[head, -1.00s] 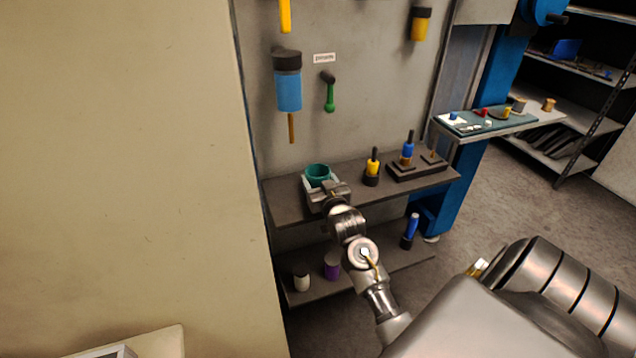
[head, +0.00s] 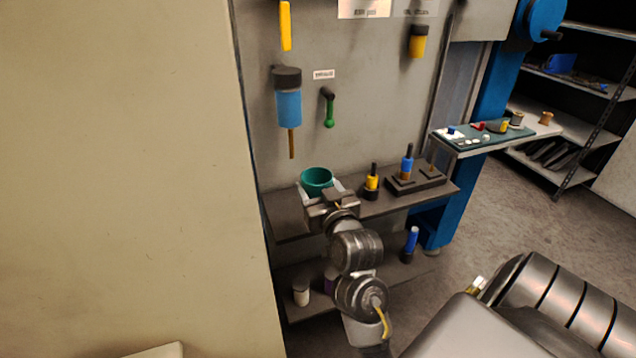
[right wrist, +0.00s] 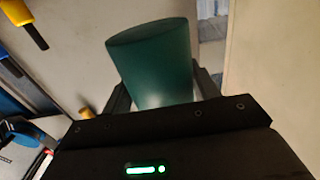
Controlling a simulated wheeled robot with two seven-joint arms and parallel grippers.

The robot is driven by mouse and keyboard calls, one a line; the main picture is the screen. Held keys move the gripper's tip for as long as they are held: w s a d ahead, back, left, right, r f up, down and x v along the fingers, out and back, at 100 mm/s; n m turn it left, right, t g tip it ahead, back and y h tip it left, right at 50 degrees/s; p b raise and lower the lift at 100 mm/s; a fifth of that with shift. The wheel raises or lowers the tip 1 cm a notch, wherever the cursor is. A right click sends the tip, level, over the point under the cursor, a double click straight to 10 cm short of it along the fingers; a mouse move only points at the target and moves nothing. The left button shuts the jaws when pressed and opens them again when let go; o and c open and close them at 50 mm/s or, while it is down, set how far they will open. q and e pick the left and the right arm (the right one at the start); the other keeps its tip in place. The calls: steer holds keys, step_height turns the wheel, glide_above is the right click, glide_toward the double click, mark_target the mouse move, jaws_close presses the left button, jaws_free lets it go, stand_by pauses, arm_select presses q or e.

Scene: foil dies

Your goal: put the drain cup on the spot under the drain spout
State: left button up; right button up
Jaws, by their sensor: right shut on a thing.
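The green drain cup (head: 316,181) is held between the fingers of my right gripper (head: 325,194), over the left part of the upper shelf. In the right wrist view the cup (right wrist: 155,65) stands between the two dark fingers, its rim beyond them. I cannot tell how far its base is above the shelf. On the back panel hangs a blue cylinder (head: 288,103) with a black cap. A thin brown spout (head: 291,144) points down from it, left of and above the cup. The spot under the spout cannot be made out. My left gripper is out of view.
On the upper shelf (head: 285,212), right of the cup, stand a yellow-and-black tool (head: 372,182) and a dark block (head: 416,181) holding a blue tool (head: 407,163). A green lever (head: 329,108) is on the panel. The shelf's left end looks clear. A lower shelf holds several small items.

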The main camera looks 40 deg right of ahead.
steer(key=shift+s+a+r, duration=0.25)
steer(key=shift+s+a, duration=0.15)
steer(key=shift+s, duration=0.1)
